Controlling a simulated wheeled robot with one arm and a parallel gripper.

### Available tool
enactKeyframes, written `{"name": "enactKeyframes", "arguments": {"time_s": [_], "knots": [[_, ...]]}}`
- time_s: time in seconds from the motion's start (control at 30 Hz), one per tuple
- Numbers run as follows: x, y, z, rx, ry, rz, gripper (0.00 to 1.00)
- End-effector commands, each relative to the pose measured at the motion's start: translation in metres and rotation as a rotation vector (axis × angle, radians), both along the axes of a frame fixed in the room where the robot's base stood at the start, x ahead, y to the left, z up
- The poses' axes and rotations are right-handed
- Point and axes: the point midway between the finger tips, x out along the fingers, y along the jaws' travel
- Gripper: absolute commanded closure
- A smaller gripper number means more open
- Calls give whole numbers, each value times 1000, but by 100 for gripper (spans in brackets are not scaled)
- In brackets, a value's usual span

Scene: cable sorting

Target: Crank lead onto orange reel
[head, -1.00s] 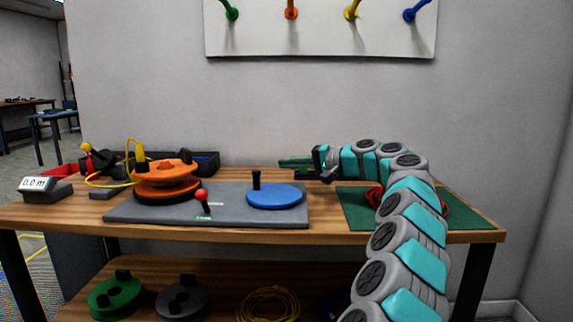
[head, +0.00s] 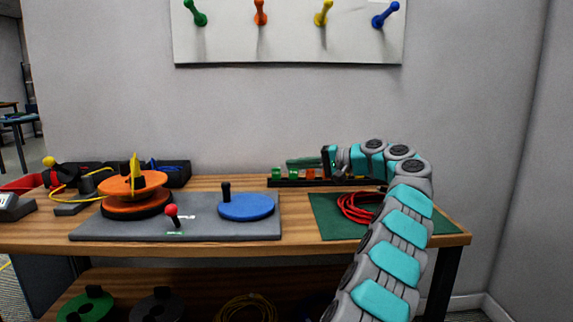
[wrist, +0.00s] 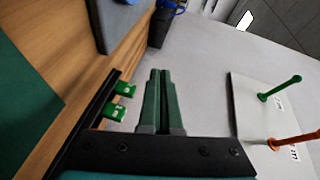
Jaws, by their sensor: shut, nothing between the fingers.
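The orange reel (head: 120,187) sits at the left of a grey base plate (head: 180,230) in the head view. A yellow lead (head: 72,200) runs from the reel leftward to a stand with a yellow knob (head: 49,161). A blue disc (head: 246,208) with a black upright handle (head: 227,192) is at the plate's right. A red-knobbed lever (head: 172,211) stands at the plate's front. My gripper (head: 290,162) is above the back of the table, right of the blue disc and apart from it. In the wrist view its green fingers (wrist: 158,98) are together and empty.
A dark rack with green and orange blocks (head: 313,174) lies beneath my gripper. A red coiled cable (head: 358,207) lies on a green mat (head: 326,228) at right. A peg board (head: 290,40) hangs on the wall. Spare reels (head: 85,308) sit on the lower shelf.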

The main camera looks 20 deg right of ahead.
Motion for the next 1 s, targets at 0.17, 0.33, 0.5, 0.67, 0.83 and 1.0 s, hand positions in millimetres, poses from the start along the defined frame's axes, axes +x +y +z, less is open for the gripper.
{"name": "enactKeyframes", "arguments": {"time_s": [0.17,0.33,0.5,0.67,0.83,1.0], "knots": [[-6,24,16,-133,-54,55,100],[-27,90,47,-529,-197,213,100],[-61,154,69,-1002,-339,409,100],[-95,195,79,-1404,-415,593,100],[-118,216,85,-1674,-439,730,100],[-125,222,86,-1764,-438,781,100]]}}
